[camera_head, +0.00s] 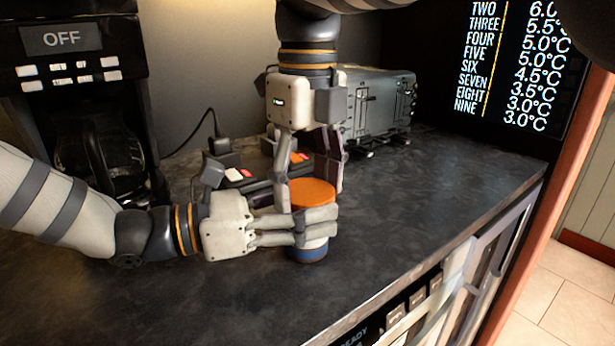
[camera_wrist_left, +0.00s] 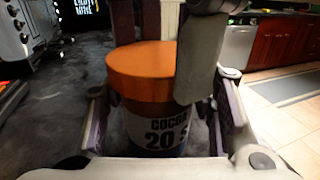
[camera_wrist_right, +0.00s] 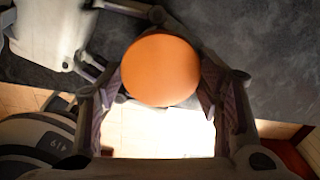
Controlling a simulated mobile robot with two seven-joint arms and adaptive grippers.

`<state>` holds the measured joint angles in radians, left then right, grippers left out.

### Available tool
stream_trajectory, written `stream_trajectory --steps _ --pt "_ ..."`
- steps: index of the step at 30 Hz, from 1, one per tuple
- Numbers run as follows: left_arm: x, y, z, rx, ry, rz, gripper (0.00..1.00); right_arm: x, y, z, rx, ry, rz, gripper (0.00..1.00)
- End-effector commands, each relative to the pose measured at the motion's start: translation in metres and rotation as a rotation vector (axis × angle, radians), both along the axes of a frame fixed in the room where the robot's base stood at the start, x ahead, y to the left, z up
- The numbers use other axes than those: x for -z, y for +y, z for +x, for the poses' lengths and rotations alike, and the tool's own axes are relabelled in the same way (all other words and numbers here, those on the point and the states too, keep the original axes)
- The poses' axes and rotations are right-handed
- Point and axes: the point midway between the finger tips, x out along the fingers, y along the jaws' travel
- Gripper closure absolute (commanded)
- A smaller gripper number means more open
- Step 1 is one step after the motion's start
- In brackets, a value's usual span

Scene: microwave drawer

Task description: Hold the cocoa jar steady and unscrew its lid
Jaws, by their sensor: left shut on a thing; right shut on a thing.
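The cocoa jar (camera_head: 310,250) stands upright on the dark countertop, with a blue band at its base and an orange lid (camera_head: 312,192) on top. In the left wrist view its label (camera_wrist_left: 163,130) reads "COCOA 20's". My left gripper (camera_head: 320,226) comes in from the left and is shut around the jar body, below the lid. My right gripper (camera_head: 314,185) points down from above and is shut on the lid, with a finger on either side. The right wrist view shows the round lid top (camera_wrist_right: 160,70) between its fingers. The lid sits on the jar; any gap is hidden.
A coffee machine (camera_head: 75,60) with an "OFF" display stands at the back left. A dark metal case (camera_head: 378,105) is behind my right gripper. Small dark devices (camera_head: 240,172) lie just behind the jar. The counter right of the jar is clear up to its front edge.

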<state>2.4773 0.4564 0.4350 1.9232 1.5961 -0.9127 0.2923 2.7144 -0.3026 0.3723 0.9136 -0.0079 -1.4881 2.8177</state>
Motion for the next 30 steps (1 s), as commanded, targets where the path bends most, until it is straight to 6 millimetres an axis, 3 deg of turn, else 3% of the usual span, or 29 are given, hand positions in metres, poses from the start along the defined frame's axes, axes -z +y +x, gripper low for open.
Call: stream_trajectory --steps 3,10,11,13,14,22,30 --pt "-0.001 0.000 -0.001 0.004 -0.004 -0.003 1.00 0.000 -0.001 0.001 -0.117 -0.002 -0.004 0.75" --pt "-0.002 -0.001 -0.002 0.008 -0.005 -0.003 1.00 0.000 -0.001 0.001 -0.127 -0.005 -0.003 0.76" --pt "-0.002 -0.001 -0.002 0.008 -0.005 -0.003 1.00 0.000 -0.001 0.001 -0.127 -0.005 -0.003 0.40" --pt "-0.002 -0.002 -0.002 0.009 -0.005 -0.003 1.00 0.000 -0.001 0.001 -0.126 -0.006 -0.002 0.24" --pt "-0.002 -0.002 -0.002 0.009 -0.005 -0.003 1.00 0.000 -0.001 0.001 -0.126 -0.005 -0.002 0.22" --pt "-0.001 0.000 -0.001 0.003 -0.003 -0.001 1.00 -0.002 -0.001 0.001 -0.125 -0.003 -0.002 0.22" --pt "-0.001 0.000 -0.001 0.003 -0.003 -0.001 1.00 -0.041 -0.001 0.001 -0.123 -0.004 -0.002 0.22"
